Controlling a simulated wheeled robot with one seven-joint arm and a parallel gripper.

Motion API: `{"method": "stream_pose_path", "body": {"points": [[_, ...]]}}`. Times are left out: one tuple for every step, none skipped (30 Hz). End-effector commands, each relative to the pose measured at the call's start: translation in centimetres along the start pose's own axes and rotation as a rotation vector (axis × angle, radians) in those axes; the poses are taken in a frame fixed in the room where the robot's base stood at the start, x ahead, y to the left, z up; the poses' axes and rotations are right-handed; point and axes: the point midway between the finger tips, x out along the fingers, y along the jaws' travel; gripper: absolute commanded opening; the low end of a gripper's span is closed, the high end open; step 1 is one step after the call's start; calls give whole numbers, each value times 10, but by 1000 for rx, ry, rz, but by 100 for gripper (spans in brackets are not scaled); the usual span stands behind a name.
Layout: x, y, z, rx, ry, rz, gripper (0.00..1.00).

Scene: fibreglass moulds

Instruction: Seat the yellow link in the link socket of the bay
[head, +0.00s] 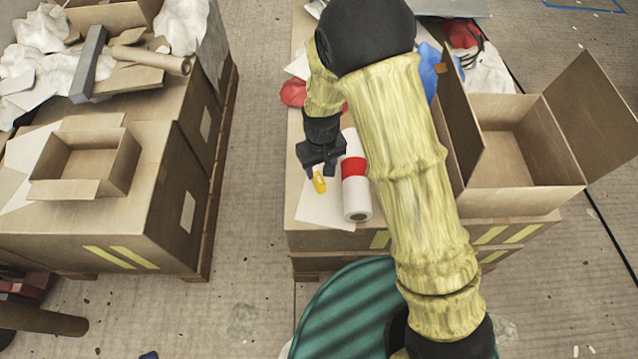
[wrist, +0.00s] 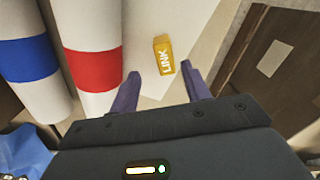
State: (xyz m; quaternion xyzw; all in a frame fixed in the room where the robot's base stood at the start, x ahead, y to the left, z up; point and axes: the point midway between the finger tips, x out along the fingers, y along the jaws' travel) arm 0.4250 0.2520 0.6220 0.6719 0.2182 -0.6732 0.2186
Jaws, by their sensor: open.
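The yellow link (head: 319,183) lies on a white sheet on top of the boxes, just below my gripper (head: 318,170) in the head view. In the wrist view the link (wrist: 164,55) shows the word LINK on its face and lies ahead of the fingertips, a little right of the middle between them. My gripper (wrist: 162,80) is open, with nothing between its two fingers. I cannot make out the bay or its link socket in either view.
A white roll with a red band (head: 352,195) lies close to the right of the link; the wrist view also shows a roll with a blue band (wrist: 30,60). An open carton (head: 530,200) stands to the right. Another box stack with a small open box (head: 85,165) stands left, across a floor gap.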

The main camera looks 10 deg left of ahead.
Motion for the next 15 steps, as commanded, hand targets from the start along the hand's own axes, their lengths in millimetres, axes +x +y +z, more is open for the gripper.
{"method": "stream_pose_path", "body": {"points": [[3,0,0,0,0,0,47],[4,0,0,0,1,0,47],[3,0,0,-1,1,0,47],[3,0,0,-1,2,0,47],[3,0,0,-1,2,0,47],[3,-1,0,-1,2,0,47],[3,-1,0,-2,2,0,47],[3,-1,0,-2,1,0,47],[3,-1,0,-2,1,0,47],[3,-1,0,-2,1,0,47],[4,-1,0,-2,1,0,47],[7,-2,0,-2,1,0,47],[9,-2,0,-2,1,0,47],[12,-3,0,-3,1,0,47],[18,-4,1,-3,0,0,47]]}}
